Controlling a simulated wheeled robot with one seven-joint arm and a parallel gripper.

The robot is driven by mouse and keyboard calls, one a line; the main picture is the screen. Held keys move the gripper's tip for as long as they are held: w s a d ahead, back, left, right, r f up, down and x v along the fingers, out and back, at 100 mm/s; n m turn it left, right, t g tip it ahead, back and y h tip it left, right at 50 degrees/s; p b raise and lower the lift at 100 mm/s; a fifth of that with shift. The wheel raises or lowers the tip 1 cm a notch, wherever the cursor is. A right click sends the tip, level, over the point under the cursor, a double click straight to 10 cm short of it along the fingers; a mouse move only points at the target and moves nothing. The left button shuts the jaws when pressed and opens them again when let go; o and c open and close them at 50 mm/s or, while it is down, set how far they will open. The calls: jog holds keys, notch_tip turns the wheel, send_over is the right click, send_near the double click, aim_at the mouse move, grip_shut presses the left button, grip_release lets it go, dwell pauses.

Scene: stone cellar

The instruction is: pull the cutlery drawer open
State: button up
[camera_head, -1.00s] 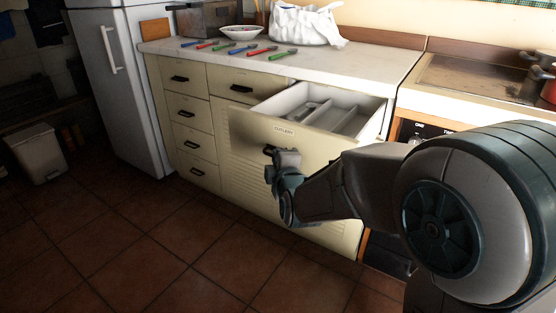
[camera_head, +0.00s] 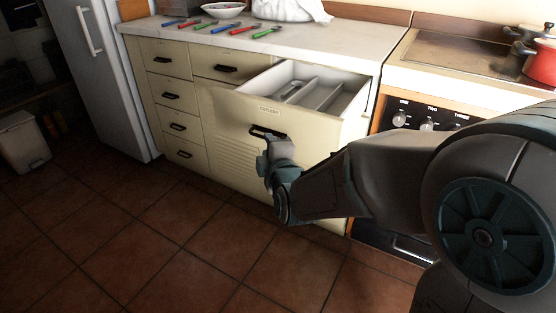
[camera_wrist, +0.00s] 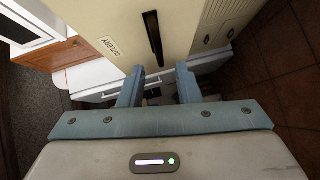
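My gripper (camera_head: 266,150) is just below and in front of the handle in the head view. In the wrist view my gripper (camera_wrist: 160,70) has its two fingers spread with nothing between them. The handle (camera_wrist: 152,38) lies beyond the fingertips, apart from them. The drawer front (camera_wrist: 185,22) also shows there.
Closed drawers (camera_head: 172,96) are left of the cutlery drawer. Several coloured utensils (camera_head: 232,30) and a bowl (camera_head: 222,10) lie on the worktop (camera_head: 350,42). A stove with a red pot (camera_head: 541,62) stands at right. The tiled floor (camera_head: 180,235) in front is clear.

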jog(key=b+v, duration=0.4)
jog(key=v, duration=0.4)
jog(key=shift+s+d, duration=0.15)
jog(key=shift+s, duration=0.15)
jog(key=s+d+r+m+g+h+p, duration=0.3)
jog(key=s+d+r+m+g+p, duration=0.3)
jog(key=p, duration=1.1)
jog(key=s+d+r+m+g+h+p, duration=0.2)
jog(key=s+d+r+m+g+p, duration=0.4)
jog(key=d+r+m+p, duration=0.7)
notch_tip(320, 180, up, 4)
jog(key=s+m+p, duration=0.1)
jog(key=s+p, duration=0.1)
jog(key=p, duration=0.1)
jog(key=shift+s+d+m+g+h+p, duration=0.2)
jog(key=shift+m+g+h+p, duration=0.1)
jog(key=shift+m+h+p, duration=0.1)
